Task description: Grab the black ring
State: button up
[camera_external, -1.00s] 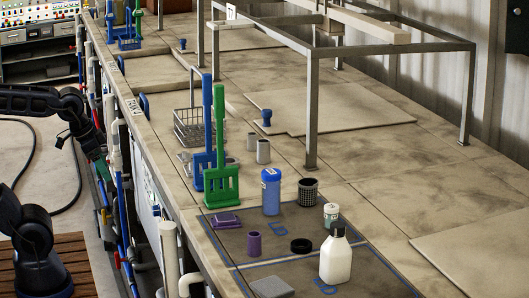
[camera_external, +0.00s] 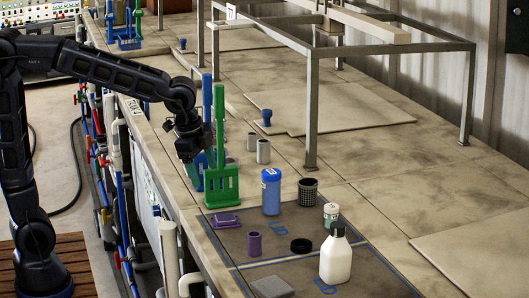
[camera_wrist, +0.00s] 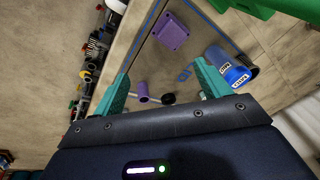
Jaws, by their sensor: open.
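The black ring (camera_external: 301,245) lies flat on the dark mat (camera_external: 283,220) on the bench, between a purple cylinder (camera_external: 254,244) and a white bottle (camera_external: 336,257). In the wrist view the black ring (camera_wrist: 169,99) shows small, between my spread teal fingers and partly cut off by the gripper body. My gripper (camera_external: 188,154) is open and empty. It hangs above the bench's left edge, beside the blue and green racks, well apart from the ring. The gripper (camera_wrist: 162,80) also shows in the wrist view.
A metal frame (camera_external: 312,110) rises behind. Pipes line the bench's left side.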

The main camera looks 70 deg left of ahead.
jog(key=w+d+f+m+g+h, duration=0.1)
jog(key=w+d+f+m+h, duration=0.15)
jog(key=w+d, duration=0.55)
jog(key=w+d+f+m+g+h, duration=0.1)
jog(key=w+d+f+m+h, duration=0.25)
jog(key=w, duration=0.75)
jog(key=d+f+y, duration=0.1)
jog(key=d+f, duration=0.1)
jog(key=d+f+y, duration=0.1)
jog(key=d+f, duration=0.1)
jog(key=shift+f, duration=0.35)
jog(key=shift+w+x, duration=0.2)
jog(key=shift+x, duration=1.05)
jog(key=shift+w+x, duration=0.2)
jog(key=shift+x, duration=1.1)
jog(key=shift+d+r, duration=0.15)
jog(key=shift+d, duration=0.05)
jog(key=c, duration=1.2)
jog(key=shift+r, duration=0.15)
